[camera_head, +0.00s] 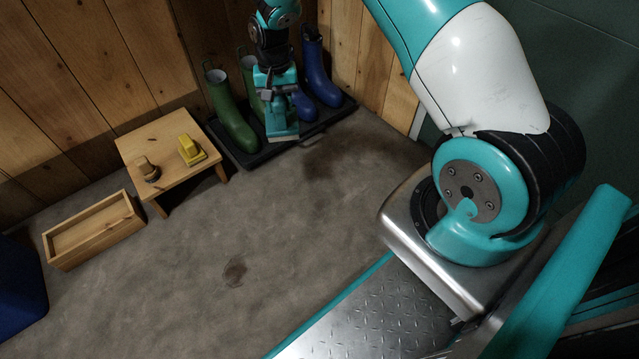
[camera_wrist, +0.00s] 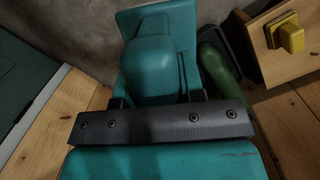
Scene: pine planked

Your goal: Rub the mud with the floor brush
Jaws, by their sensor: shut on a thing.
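My gripper (camera_head: 277,88) is high at the back, in front of the boots, and is shut on a teal brush (camera_head: 282,122). The brush has a wide, flat end with a pale lower edge, which points down. In the wrist view, the brush's rounded grip (camera_wrist: 158,75) sits between the fingers of my gripper (camera_wrist: 157,100). The brush appears above the floor, but its exact height is hard to tell. The mud (camera_head: 235,270) is a small brown spot on the grey floor at the lower middle, well apart from the brush. The mud does not show in the wrist view.
A wooden stool (camera_head: 165,135) bears a brown brush (camera_head: 147,170) and a yellow brush (camera_head: 191,151). An empty wooden box (camera_head: 95,232) stands left of it. Green boots (camera_head: 233,118) and blue boots (camera_head: 318,75) stand on a black tray (camera_head: 246,158). The floor around the mud is clear.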

